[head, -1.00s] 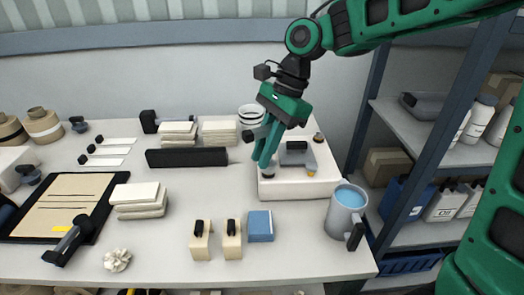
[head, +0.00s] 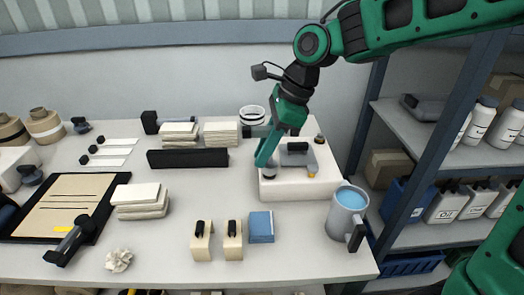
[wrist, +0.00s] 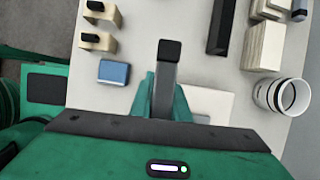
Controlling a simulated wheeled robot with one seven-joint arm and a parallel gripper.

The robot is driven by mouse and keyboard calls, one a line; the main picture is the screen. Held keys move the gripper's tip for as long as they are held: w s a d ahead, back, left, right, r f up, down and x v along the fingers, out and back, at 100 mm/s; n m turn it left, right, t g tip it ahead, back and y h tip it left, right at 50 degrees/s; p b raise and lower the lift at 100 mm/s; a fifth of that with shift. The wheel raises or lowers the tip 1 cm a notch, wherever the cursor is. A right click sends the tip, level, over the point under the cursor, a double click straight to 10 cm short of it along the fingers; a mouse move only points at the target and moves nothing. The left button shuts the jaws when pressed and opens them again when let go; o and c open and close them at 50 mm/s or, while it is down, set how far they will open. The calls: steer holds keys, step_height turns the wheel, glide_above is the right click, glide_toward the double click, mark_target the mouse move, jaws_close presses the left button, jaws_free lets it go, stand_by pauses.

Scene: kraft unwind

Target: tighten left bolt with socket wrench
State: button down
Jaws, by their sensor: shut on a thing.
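My gripper (head: 264,160) points down over the left end of the white block (head: 290,190). It is shut on the socket wrench (wrist: 165,85), a grey bar with a black end; in the wrist view it sticks out from between my fingers. In the head view a grey part of the wrench (head: 268,171) shows just below my fingertips, above the block's left front corner. The left bolt is hidden there, and I cannot tell whether the wrench touches it. A grey fixture (head: 297,158) sits on the block, with an orange piece (head: 311,171) at its front right.
A mug (head: 346,212) stands right of the block near the table edge. A blue box (head: 261,227) and two tan blocks (head: 202,243) stand in front. A long black bar (head: 187,158) and a white roll (head: 252,115) lie left and behind. Shelves (head: 440,150) stand right.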

steer(key=shift+m, duration=0.3)
steer(key=shift+w+m+t, duration=0.2)
steer(key=shift+m+t, duration=0.4)
steer(key=shift+m, duration=0.5)
steer(key=shift+w+m+t, duration=0.1)
steer(key=shift+m+t, duration=0.2)
steer(key=shift+m, duration=0.6)
steer(key=shift+w+d+f+m, duration=0.1)
steer(key=shift+m, duration=0.2)
steer(key=shift+w+m+t+h, duration=0.1)
steer(key=shift+m+t+h, duration=0.4)
steer(key=shift+m, duration=0.6)
